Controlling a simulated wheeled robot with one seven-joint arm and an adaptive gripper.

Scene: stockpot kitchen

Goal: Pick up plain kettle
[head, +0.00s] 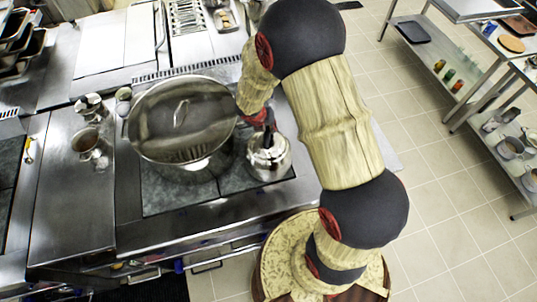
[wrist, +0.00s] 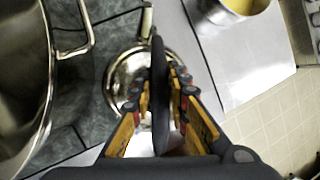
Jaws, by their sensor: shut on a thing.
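The plain kettle (head: 268,160) is shiny metal with a dark handle. In the head view it is at the front right of the dark cooktop, just right of the large lidded stockpot. My gripper (head: 264,122) comes down on it from above, partly hidden by my arm. In the wrist view the kettle's round body (wrist: 118,75) lies below my gripper (wrist: 160,88). The black handle runs between the yellow-and-black fingers, which are shut on it. I cannot tell whether the kettle's base touches the cooktop.
The stockpot (head: 182,118) stands close to the kettle's left; its side handle shows in the wrist view (wrist: 78,45). Small metal containers (head: 88,140) stand farther left. A metal pan (wrist: 240,8) is at the wrist view's top. Open tiled floor (head: 440,160) lies right.

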